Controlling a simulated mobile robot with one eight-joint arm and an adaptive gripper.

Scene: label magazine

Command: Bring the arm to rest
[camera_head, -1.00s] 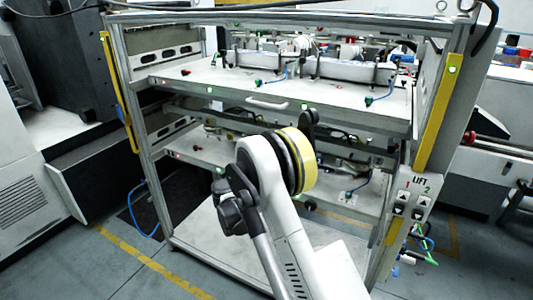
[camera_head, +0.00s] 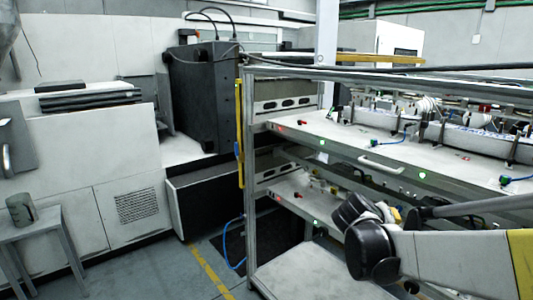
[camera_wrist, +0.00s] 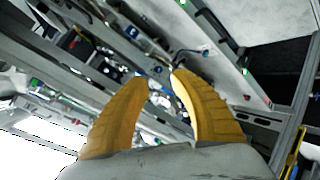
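My gripper (camera_wrist: 159,77) shows in the wrist view with two yellow ribbed fingers. The fingers stand apart, and only distant background shows in the gap between them. My white and black arm (camera_head: 460,258) reaches in from the lower right in the head view, bent in front of the rack. My gripper cannot be clearly made out in the head view. The wrist view is tilted, with the rack's shelves running steeply across it.
A metal rack (camera_head: 249,190) with white shelves stands at the right, overlapped by my arm. A black cabinet (camera_head: 204,98) stands behind its left side. A small stool (camera_head: 36,228) with a grey cylindrical object (camera_head: 22,209) is at the far left. The floor between is open.

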